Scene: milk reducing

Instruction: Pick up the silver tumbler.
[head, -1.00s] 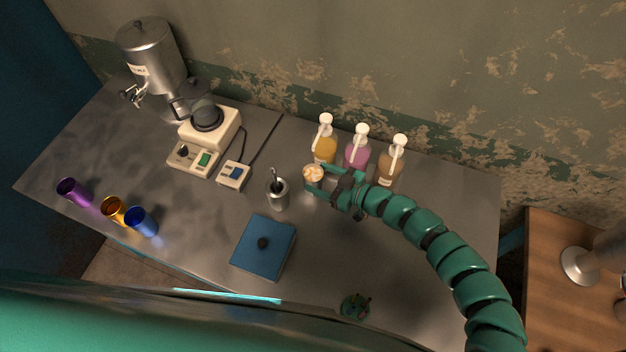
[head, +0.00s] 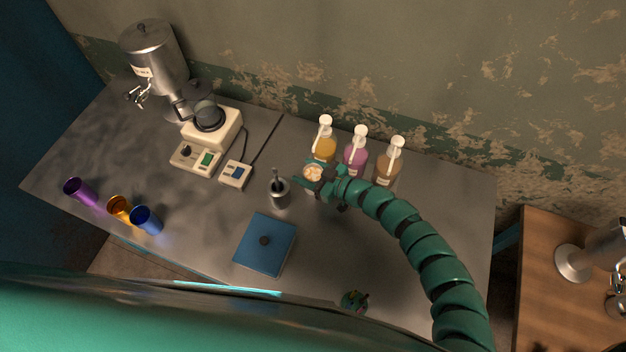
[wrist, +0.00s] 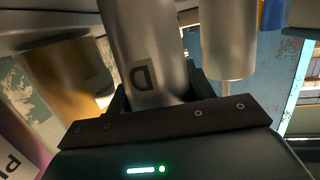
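The silver tumbler, with a pale creamy top (head: 313,173), stands on the grey table in front of the pump bottles. In the wrist view the tumbler (wrist: 145,50) is a tall metal cup with a dark "D" label. My gripper (head: 314,180) is around it from the right, with one finger on either side. In the wrist view my gripper's dark fingers (wrist: 158,92) flank the tumbler closely. Whether both press on it is not clear. The tumbler's lower end is hidden behind my gripper's dark front bar.
A metal cup with a utensil (head: 280,192) stands close on the left. Yellow (head: 324,149), pink (head: 355,157) and brown (head: 387,170) pump bottles stand behind. A blue box (head: 265,245) lies in front. Purple (head: 80,192), orange (head: 119,208) and blue (head: 146,219) cups are at the left edge.

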